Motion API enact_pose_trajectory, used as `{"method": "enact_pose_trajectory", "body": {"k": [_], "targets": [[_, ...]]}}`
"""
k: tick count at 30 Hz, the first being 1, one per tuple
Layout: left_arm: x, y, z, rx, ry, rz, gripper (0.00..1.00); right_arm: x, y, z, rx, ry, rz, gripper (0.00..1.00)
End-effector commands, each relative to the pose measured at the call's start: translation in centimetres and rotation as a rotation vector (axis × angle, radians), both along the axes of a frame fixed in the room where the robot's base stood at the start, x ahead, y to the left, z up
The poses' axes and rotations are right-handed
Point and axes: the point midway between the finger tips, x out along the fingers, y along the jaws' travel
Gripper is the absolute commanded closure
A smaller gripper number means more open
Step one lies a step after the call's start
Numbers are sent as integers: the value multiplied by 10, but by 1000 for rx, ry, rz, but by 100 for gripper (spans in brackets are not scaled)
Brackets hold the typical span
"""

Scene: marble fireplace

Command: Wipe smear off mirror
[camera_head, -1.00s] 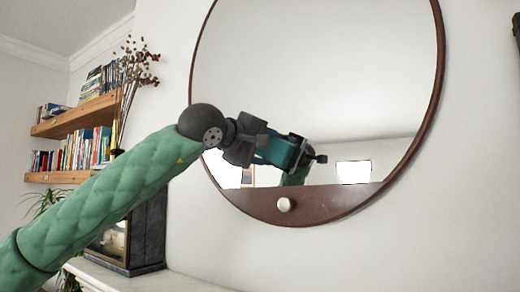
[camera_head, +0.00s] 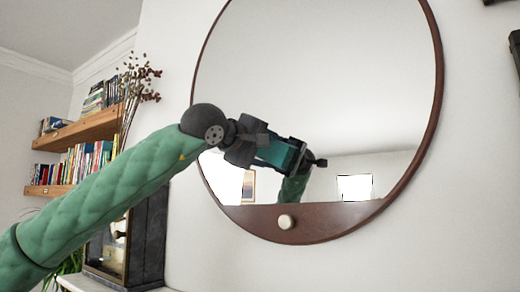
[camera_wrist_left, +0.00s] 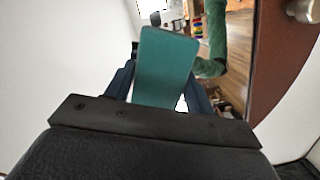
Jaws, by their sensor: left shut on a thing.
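The round mirror (camera_head: 330,70) with a brown wooden frame hangs on the white wall. Its reflecting face also shows at the top of the left wrist view (camera_wrist_left: 235,50). My left gripper (camera_head: 296,156) is in front of the mirror's lower left part, shut on a teal block-like wiper (camera_head: 275,151). The wiper fills the middle of the left wrist view (camera_wrist_left: 165,68), between the fingers. I cannot tell whether it touches the glass. I see no clear smear on the visible glass; my gripper hides part of it. My right gripper is in neither view.
A pale round knob (camera_head: 285,222) sits on the brown lower part of the mirror. A dark glass-fronted case (camera_head: 128,240) stands on the white mantel (camera_head: 75,283) below my left arm. Wooden shelves with books (camera_head: 80,128) and dried flowers (camera_head: 135,85) are at the left.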

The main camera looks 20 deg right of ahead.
Motion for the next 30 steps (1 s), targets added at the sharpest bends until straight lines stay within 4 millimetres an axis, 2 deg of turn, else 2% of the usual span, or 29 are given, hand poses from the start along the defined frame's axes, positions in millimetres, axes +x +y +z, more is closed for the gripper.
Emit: {"method": "enact_pose_trajectory", "body": {"k": [12,20,30], "targets": [[0,-2,-34,0,0,0,68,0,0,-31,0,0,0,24],[0,-3,-41,1,1,0,68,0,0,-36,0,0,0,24],[-1,-2,-65,1,1,0,68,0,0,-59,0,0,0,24]]}}
